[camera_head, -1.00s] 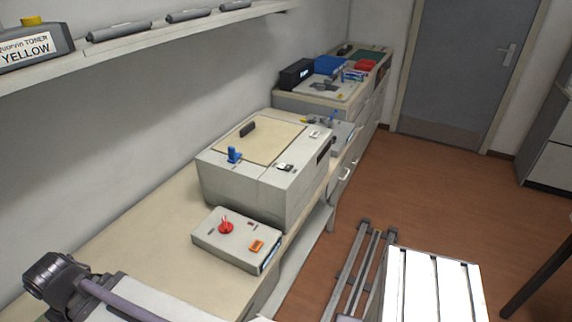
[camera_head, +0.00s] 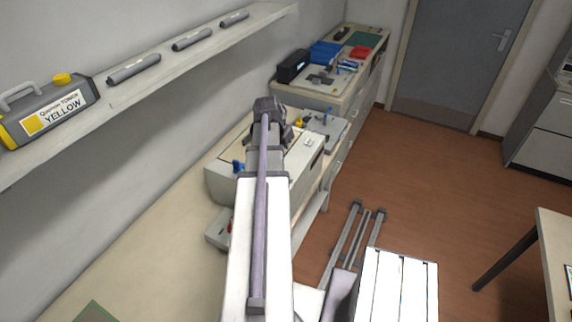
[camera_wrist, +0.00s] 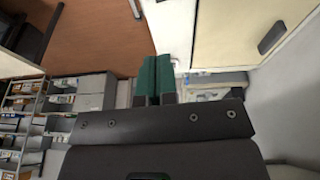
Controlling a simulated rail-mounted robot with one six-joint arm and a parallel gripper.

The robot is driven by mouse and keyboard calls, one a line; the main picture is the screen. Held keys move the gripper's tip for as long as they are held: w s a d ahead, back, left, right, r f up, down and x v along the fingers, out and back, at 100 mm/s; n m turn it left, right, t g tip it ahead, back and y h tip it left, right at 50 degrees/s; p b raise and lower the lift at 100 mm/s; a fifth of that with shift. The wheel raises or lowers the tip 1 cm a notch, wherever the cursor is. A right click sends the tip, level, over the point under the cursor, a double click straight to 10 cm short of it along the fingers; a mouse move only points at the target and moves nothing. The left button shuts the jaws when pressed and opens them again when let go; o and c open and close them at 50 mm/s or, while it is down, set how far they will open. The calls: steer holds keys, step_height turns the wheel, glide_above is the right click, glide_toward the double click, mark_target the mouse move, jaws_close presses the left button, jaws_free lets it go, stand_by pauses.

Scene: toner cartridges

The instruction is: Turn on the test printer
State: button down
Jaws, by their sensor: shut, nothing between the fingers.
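The test printer is a pale grey box (camera_head: 218,188) on the bench in the head view. My arm crosses in front of it and hides much of its top, including the black-and-white switch seen earlier. A blue part (camera_head: 238,167) on its top shows left of my arm. In the wrist view, a cream top panel with a dark handle (camera_wrist: 272,38) fills the upper right. My gripper (camera_wrist: 154,62) has green fingers, shut and empty, beside the panel's left edge. Whether they touch anything I cannot tell. The fingers are hidden in the head view.
A pale box (camera_head: 216,236) with a red knob, mostly behind my arm, sits before the printer. A wall shelf (camera_head: 150,105) at left holds a yellow toner bottle (camera_head: 50,108) and grey cylinders. A table (camera_head: 556,250) stands at right.

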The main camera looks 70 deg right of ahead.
steer(key=shift+a+f, duration=0.1)
steer(key=shift+a, duration=0.05)
steer(key=b+x, duration=1.2)
steer(key=x, duration=0.1)
steer(key=shift+w+a+f+b, duration=0.1)
steer(key=shift+a+b, duration=0.2)
steer(key=shift+b, duration=0.1)
steer(key=shift+f+b, duration=0.5)
steer(key=shift+f, duration=0.05)
steer(key=shift+r, duration=0.15)
